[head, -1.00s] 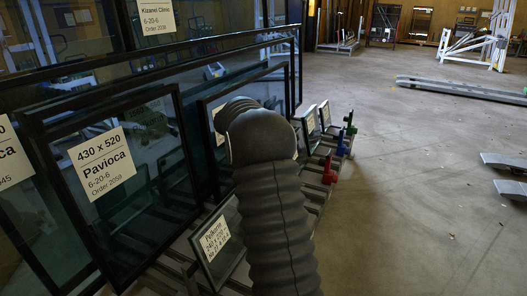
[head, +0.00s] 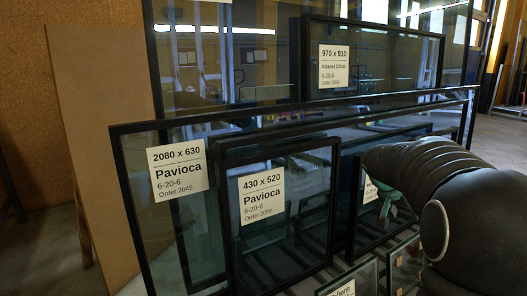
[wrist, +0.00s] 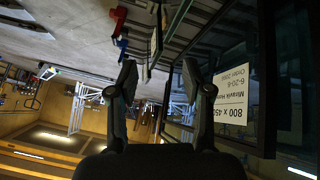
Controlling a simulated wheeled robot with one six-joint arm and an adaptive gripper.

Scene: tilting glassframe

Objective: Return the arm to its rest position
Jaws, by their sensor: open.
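My gripper (wrist: 160,82) shows in the wrist view with its two fingers apart and nothing between them. A dark-framed glass pane (wrist: 268,110) labelled 800 x 450 is close beside the right finger in that view; I cannot tell whether they touch. The wrist picture is upside down.
Framed panes lean together in the head view: a 430 x 520 Pavioca pane (head: 293,235), a wide 2080 x 630 pane (head: 186,240) and a 970 x 910 pane (head: 395,69). Red (wrist: 117,20) and blue (wrist: 122,45) rack parts show in the wrist view. Open floor (wrist: 60,40) lies left there.

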